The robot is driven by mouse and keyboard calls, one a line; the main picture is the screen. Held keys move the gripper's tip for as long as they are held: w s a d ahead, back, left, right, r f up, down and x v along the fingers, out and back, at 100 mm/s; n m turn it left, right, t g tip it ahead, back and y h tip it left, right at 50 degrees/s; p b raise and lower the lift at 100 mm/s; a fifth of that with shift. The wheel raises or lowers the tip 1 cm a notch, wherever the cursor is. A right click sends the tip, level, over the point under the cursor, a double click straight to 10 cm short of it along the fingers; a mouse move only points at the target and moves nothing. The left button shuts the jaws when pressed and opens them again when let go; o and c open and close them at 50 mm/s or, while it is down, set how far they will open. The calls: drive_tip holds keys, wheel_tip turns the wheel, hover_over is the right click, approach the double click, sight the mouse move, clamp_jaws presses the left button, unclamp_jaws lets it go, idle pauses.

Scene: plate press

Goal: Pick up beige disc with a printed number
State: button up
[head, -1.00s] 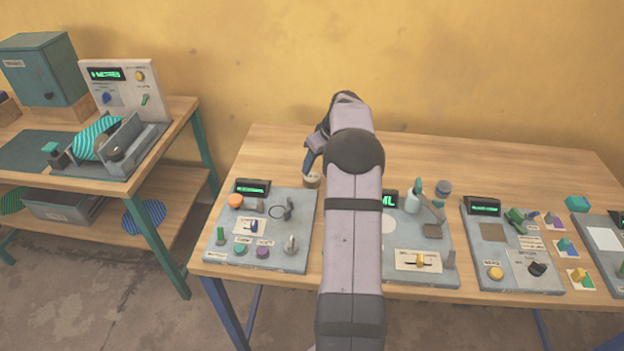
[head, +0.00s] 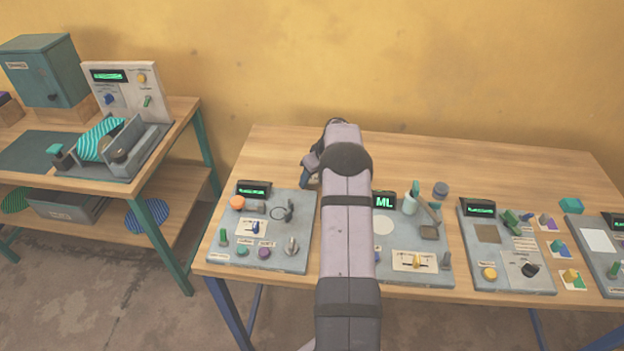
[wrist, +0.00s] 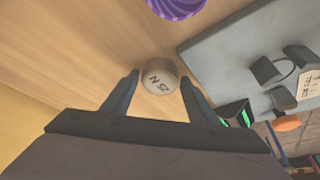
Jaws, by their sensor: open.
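The beige disc (wrist: 160,78), a short round piece with a dark printed marking that looks like a number and an N, stands on the wooden table in the wrist view. My gripper (wrist: 158,88) is open, with one finger on each side of the disc near the fingertips. I cannot tell whether either finger touches it. In the head view my gripper (head: 309,174) is low behind the left grey panel, partly hidden by my arm, and the disc is hard to make out there.
A grey panel (wrist: 240,60) with a black looped part and an orange knob (wrist: 286,124) lies close to the right finger. A purple striped round piece (wrist: 178,7) is at the top of the wrist view. Bare tabletop (wrist: 70,50) lies to the left.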

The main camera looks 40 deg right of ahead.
drive_tip(key=shift+f, duration=0.1)
drive_tip(key=shift+w, duration=0.1)
drive_tip(key=c, duration=1)
drive_tip(key=shift+o, duration=0.2)
